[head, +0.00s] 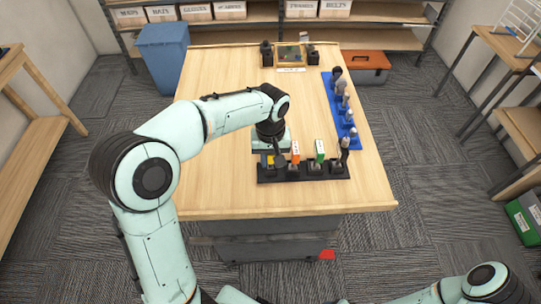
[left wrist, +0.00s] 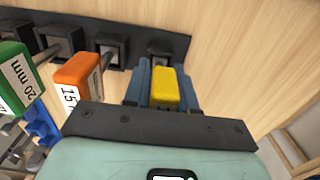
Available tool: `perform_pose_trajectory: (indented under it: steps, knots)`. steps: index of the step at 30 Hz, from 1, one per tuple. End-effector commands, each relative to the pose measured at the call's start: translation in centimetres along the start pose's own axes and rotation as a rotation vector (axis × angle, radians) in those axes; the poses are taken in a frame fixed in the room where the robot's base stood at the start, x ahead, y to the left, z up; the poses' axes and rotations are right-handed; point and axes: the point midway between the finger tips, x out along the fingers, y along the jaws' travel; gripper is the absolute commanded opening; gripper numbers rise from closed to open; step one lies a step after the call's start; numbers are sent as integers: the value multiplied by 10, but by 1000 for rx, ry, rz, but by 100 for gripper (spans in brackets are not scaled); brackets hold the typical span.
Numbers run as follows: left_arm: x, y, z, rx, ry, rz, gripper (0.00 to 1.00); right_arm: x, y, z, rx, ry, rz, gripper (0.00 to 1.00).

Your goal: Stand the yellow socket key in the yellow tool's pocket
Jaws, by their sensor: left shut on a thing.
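The yellow socket key shows its yellow handle (left wrist: 165,88) in the left wrist view. My left gripper (left wrist: 163,92) is shut on this handle, with one finger on each side. In the head view my left gripper (head: 271,158) is over the left end of the black rack (head: 305,178). The pocket (left wrist: 160,52) at the rack's end shows just beyond the handle in the left wrist view. The key's lower end is hidden, so I cannot tell whether it is inside that pocket. My right gripper is out of view.
An orange-handled key (head: 295,153) and a green-handled key (head: 320,150) stand in the rack to the right, close to my gripper. A blue rack (head: 352,140) with several tools lies on the right. The table's left side (head: 215,185) is clear.

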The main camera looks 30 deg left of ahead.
Motion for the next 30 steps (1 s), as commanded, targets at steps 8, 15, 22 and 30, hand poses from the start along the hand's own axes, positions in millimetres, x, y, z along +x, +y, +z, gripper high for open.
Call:
perform_pose_trajectory:
  steps: [8,15,22,30]
  knots:
    - [3,0,0,0,2,1,0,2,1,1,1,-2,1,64]
    - [3,0,0,0,2,1,55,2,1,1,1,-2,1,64]
    - [3,0,0,0,0,0,55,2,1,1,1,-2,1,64]
    - [-21,1,-1,1,5,3,55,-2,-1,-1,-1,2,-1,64]
